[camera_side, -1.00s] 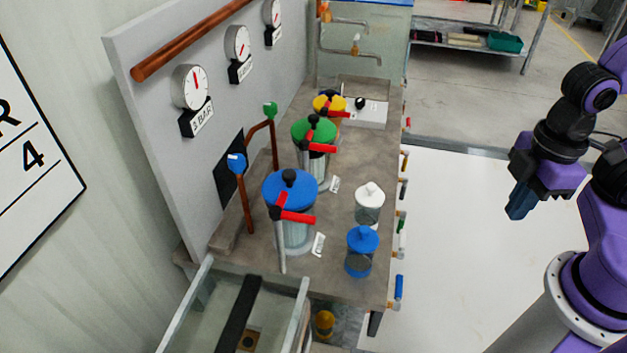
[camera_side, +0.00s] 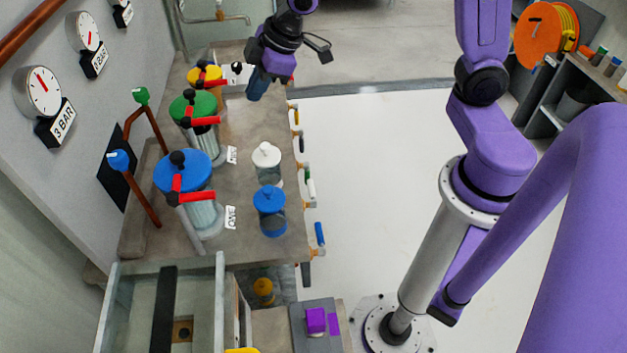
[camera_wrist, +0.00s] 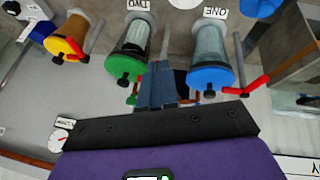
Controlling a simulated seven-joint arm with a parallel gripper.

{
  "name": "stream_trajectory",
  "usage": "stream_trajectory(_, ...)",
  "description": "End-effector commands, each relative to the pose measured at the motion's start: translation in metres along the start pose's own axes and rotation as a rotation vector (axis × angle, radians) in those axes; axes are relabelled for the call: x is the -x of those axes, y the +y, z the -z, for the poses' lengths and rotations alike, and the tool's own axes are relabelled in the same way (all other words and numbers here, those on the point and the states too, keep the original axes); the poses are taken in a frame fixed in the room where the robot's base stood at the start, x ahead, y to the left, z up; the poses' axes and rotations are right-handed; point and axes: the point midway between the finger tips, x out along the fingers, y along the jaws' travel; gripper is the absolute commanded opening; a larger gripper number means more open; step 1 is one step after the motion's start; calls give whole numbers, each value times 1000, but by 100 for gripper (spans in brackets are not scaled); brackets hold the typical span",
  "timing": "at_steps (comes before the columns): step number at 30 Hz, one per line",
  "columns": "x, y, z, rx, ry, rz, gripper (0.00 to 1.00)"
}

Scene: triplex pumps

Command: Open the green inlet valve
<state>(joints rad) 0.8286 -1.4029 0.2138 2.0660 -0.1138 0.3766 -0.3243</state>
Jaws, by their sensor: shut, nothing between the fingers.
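The green-lidded pump (camera_side: 192,104) stands on the bench between the blue-lidded and yellow-lidded pumps, with a red lever (camera_side: 205,122) at its side. A green-topped copper pipe (camera_side: 141,96) rises behind it by the wall panel. A small green handle (camera_side: 311,189) is on the bench's front edge. I cannot tell which of these is the inlet valve. My gripper (camera_side: 256,92) has blue fingers, shut and empty, over the bench's far end, right of the green-lidded pump. In the wrist view the fingers (camera_wrist: 163,96) show between the green-lidded pump (camera_wrist: 124,75) and the blue-lidded pump.
The blue-lidded pump (camera_side: 182,172), the yellow-lidded pump (camera_side: 204,76), and white-lidded (camera_side: 267,157) and blue-lidded (camera_side: 269,205) jars stand on the bench. A blue-topped copper pipe (camera_side: 119,161) stands near the panel. Coloured handles line the front edge. The white floor (camera_side: 360,160) beyond is clear.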

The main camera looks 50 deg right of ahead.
Motion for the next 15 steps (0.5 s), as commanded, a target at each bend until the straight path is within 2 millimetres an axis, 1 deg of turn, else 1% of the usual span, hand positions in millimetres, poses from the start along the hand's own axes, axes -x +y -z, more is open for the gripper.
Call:
stream_trajectory(1, -13, 25, 4, -8, 18, -35, 0)
stream_trajectory(5, -40, 85, 12, -8, 75, -129, 0)
stream_trajectory(6, -48, 105, 12, -7, 90, -160, 0)
stream_trajectory(8, -59, 134, 9, -5, 110, -207, 0)
stream_trajectory(9, -66, 154, 6, -3, 122, -240, 0)
stream_trajectory(11, -76, 183, -1, 3, 139, -290, 0)
stream_trajectory(12, -82, 202, -6, 7, 148, -324, 0)
stream_trajectory(14, -91, 231, -17, 12, 160, -376, 0)
stream_trajectory(15, -96, 249, -26, 17, 167, -410, 0)
